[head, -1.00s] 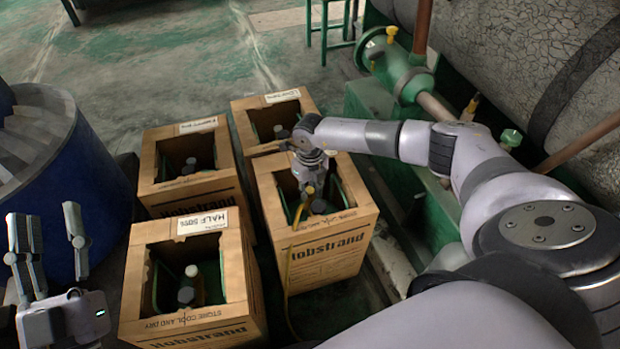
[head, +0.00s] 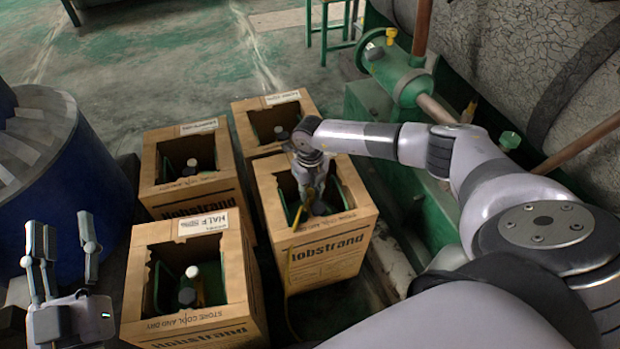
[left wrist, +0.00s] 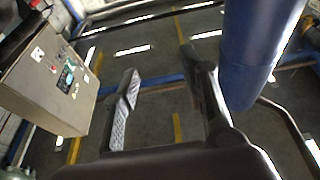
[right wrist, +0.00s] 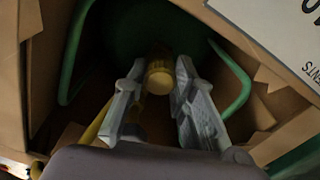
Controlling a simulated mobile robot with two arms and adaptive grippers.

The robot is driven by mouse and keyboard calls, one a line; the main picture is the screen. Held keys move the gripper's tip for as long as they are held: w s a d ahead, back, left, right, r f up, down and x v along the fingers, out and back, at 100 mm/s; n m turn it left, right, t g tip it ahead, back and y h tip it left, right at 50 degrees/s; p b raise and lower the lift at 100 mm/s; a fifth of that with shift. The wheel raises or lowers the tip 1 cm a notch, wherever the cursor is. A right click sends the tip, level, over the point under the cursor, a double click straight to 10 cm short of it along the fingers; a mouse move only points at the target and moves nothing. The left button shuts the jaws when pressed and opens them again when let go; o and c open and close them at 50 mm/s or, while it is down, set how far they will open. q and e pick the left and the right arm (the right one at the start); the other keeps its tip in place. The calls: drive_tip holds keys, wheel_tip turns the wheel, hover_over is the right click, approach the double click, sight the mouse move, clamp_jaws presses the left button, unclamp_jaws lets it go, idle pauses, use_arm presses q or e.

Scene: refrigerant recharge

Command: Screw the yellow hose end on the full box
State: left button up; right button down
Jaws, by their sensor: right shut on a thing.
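The yellow hose end (right wrist: 158,76) sits between the fingertips of my right gripper (right wrist: 158,88), which is shut on it. In the head view my right gripper (head: 314,198) reaches down into the open top of the front right cardboard box (head: 325,250). The yellow hose (head: 289,285) hangs over that box's front side. The gripper and wrist hide the bottle top inside, so I cannot tell whether the hose end touches the valve. A white label (right wrist: 280,35) on that box is cut off by the frame. My left gripper (head: 65,225) is open and empty at the far left.
Other boxes stand close by: one labelled half (head: 205,322), one behind it (head: 195,200), and one at the back (head: 275,105). A blue drum (head: 75,185) is at the left. Green machinery (head: 400,85) is at the right.

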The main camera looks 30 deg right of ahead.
drive_tip(key=shift+s+f+m+p, duration=0.1)
drive_tip(key=shift+m+p, duration=0.4)
drive_tip(key=shift+m, duration=0.2)
drive_tip(key=c, duration=1.8)
unclamp_jaws()
drive_tip(key=o, duration=0.5)
use_arm(q)
drive_tip(key=f+g, duration=0.2)
drive_tip(key=f, duration=0.2)
drive_tip(key=shift+w+a+f+g+y, duration=0.15)
drive_tip(key=shift+w+a+g+y, duration=0.15)
drive_tip(key=shift+w+g, duration=0.1)
